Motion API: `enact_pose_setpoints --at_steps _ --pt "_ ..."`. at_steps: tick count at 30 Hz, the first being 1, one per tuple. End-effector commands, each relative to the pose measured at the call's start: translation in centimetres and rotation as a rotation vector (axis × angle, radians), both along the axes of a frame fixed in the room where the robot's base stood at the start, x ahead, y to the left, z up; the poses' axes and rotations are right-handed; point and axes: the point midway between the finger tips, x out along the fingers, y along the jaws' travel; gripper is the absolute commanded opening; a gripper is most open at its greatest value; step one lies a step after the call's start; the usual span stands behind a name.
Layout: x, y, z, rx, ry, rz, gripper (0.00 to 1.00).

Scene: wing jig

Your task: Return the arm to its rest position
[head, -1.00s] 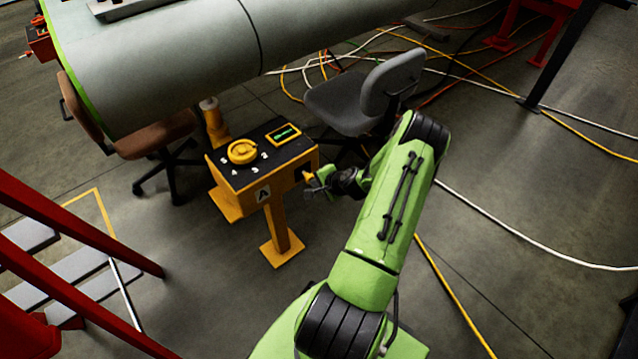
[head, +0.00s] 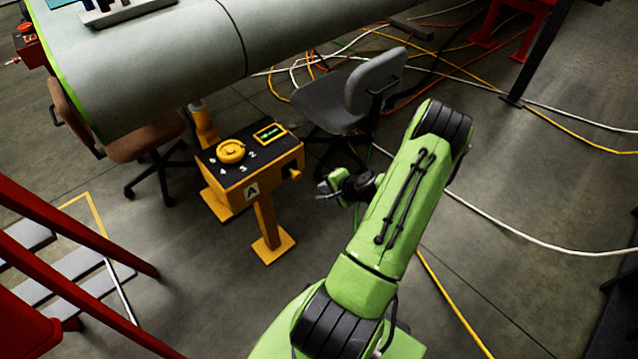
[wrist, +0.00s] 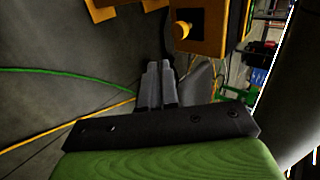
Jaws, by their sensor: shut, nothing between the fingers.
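My green arm reaches up from the bottom of the head view, bent at the elbow. My gripper (head: 326,190) is to the right of the yellow control pedestal (head: 268,222), apart from it, with a gap of floor between. In the wrist view the two grey fingers of my gripper (wrist: 158,84) lie together, shut and empty. The pedestal has a black top with a round yellow dial (head: 231,150), a small green-lit display (head: 270,133) and an "A" label. A yellow knob on its side also shows in the wrist view (wrist: 182,29).
A grey office chair (head: 372,82) stands behind my gripper, and a brown chair (head: 145,140) is left of the pedestal. A large grey wing section (head: 160,62) spans the top left. Red beams (head: 75,230) stand at left. Cables (head: 540,235) cross the open floor at right.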

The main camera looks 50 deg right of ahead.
Motion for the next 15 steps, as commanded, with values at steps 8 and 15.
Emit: enact_pose_setpoints --at_steps 8,15 --pt "-0.5 0.1 0.4 0.0 0.001 0.0 0.0" --pt "1.2 1.4 2.3 -0.043 0.035 0.105 0.0"
